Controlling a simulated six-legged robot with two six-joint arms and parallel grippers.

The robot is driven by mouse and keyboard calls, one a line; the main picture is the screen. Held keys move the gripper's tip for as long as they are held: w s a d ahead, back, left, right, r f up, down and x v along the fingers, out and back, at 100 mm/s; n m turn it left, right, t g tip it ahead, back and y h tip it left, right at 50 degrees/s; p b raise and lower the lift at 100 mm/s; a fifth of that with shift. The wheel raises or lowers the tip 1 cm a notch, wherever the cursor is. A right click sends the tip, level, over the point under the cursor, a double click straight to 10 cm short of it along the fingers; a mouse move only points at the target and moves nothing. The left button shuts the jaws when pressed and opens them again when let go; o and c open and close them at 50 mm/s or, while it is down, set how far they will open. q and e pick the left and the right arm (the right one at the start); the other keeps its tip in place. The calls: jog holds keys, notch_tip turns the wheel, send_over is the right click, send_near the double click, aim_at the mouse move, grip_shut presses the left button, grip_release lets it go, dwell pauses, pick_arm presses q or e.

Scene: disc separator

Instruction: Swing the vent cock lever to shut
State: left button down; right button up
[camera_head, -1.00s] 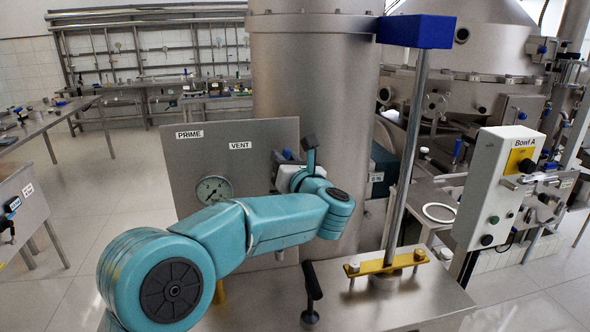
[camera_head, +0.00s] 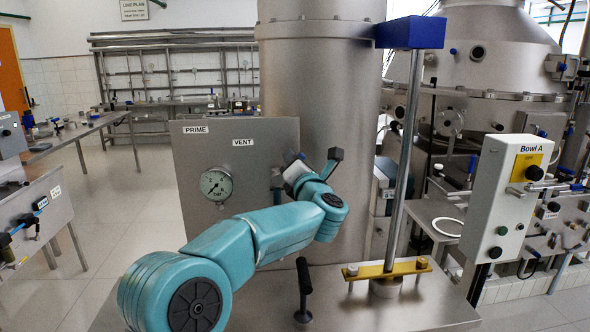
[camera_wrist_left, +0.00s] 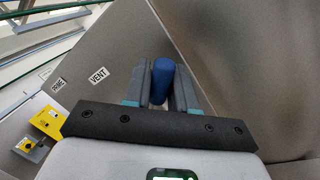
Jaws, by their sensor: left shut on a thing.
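The grey panel (camera_head: 240,170) carries the labels PRIME and VENT and stands in front of a steel column. The vent cock lever's blue handle (camera_wrist_left: 162,80) sits between the two fingers of my left gripper (camera_wrist_left: 161,90) in the left wrist view. The fingers are shut on it, near the VENT label (camera_wrist_left: 99,75). In the head view my left gripper (camera_head: 290,172) is at the panel's right edge, and my teal wrist hides most of the lever and the cock. My right gripper is in neither view.
A round gauge (camera_head: 216,185) is on the panel, left of my wrist. A steel post (camera_head: 408,150) with a blue top and a yellow crossbar (camera_head: 387,269) stand to the right.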

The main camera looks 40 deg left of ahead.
pick_arm(q)
jog(key=shift+w+d+f+m+t+h+b, duration=0.25)
jog(key=shift+f+m+t+b, duration=0.35)
jog(key=shift+m, duration=1.15)
jog(key=shift+w+d+f+m+t+h+b, duration=0.2)
jog(key=shift+f+m+b, duration=0.65)
jog(key=shift+m, duration=0.95)
jog(key=shift+w+d+f+m+t+h+b, duration=0.2)
jog(key=shift+f+m+t+b, duration=0.4)
jog(key=shift+m, duration=1.15)
jog(key=shift+f, duration=0.2)
jog(key=c, duration=1.1)
grip_release()
jog(key=shift+o, duration=0.2)
jog(key=shift+d+r, duration=0.1)
jog(key=shift+r, duration=0.05)
jog(key=b+v, duration=0.4)
jog(key=v, duration=1.2)
